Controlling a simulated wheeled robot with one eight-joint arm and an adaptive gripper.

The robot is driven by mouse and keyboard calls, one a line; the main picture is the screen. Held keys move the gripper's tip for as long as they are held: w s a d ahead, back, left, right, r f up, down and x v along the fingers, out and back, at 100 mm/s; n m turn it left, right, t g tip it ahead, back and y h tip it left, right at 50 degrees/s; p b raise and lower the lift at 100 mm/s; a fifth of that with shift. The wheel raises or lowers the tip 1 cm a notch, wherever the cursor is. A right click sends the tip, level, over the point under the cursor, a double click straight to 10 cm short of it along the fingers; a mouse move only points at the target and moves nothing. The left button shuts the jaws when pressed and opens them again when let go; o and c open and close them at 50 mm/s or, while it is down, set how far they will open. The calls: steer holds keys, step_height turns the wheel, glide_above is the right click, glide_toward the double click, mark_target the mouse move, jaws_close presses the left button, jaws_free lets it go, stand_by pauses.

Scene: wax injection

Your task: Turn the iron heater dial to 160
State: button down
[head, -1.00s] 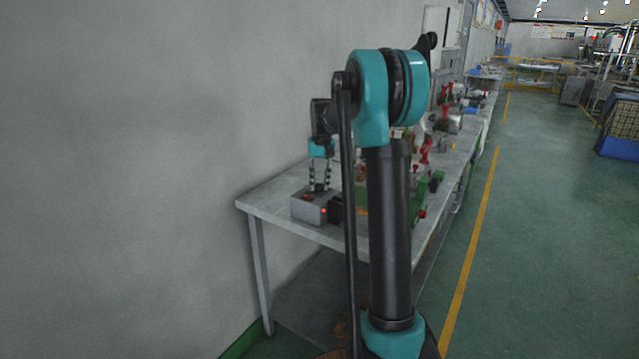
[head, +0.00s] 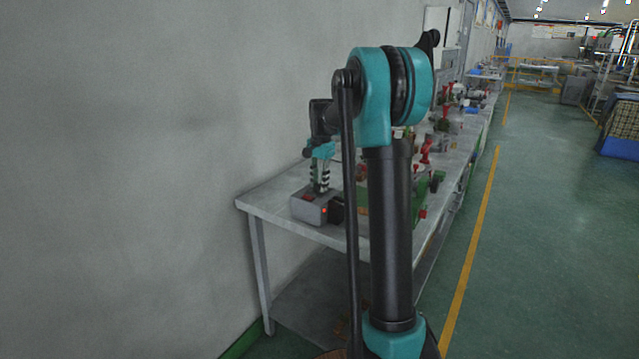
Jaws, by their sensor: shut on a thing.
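The iron heater (head: 303,211) is a grey box with a glowing red light on its front face. It sits near the left end of the workbench. My gripper (head: 320,190) points down at the top of the heater, with its fingers close together on the dial. The dial itself is hidden by the fingers, so its setting cannot be read. My arm stands in front and covers part of the bench.
The long grey workbench (head: 262,207) runs along the wall. Red and green tools (head: 426,152) stand further along it, behind my arm. A black part (head: 337,209) is right beside the heater. The green floor (head: 540,240) to the right is clear.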

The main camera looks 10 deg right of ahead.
steer(key=shift+m, duration=0.6)
steer(key=c, duration=1.2)
jaws_free()
steer(key=shift+r, duration=0.1)
steer(key=r, duration=1.1)
steer(key=shift+s+d+r, duration=0.1)
steer(key=shift+s+r, duration=0.15)
steer(key=shift+r, duration=0.15)
steer(key=s+f+n+t, duration=0.1)
steer(key=s+f+n, duration=0.3)
steer(key=s+f, duration=0.4)
steer(key=s+f+n+t, duration=0.1)
steer(key=s+f+n, duration=0.3)
steer(key=s+f, duration=0.5)
steer(key=s+a+f+n+t, duration=0.1)
steer(key=s+f+n, duration=0.3)
steer(key=s+f, duration=0.5)
steer(key=shift+s+f+t, duration=0.1)
steer(key=shift+s+t, duration=0.3)
steer(key=shift+s, duration=4.1)
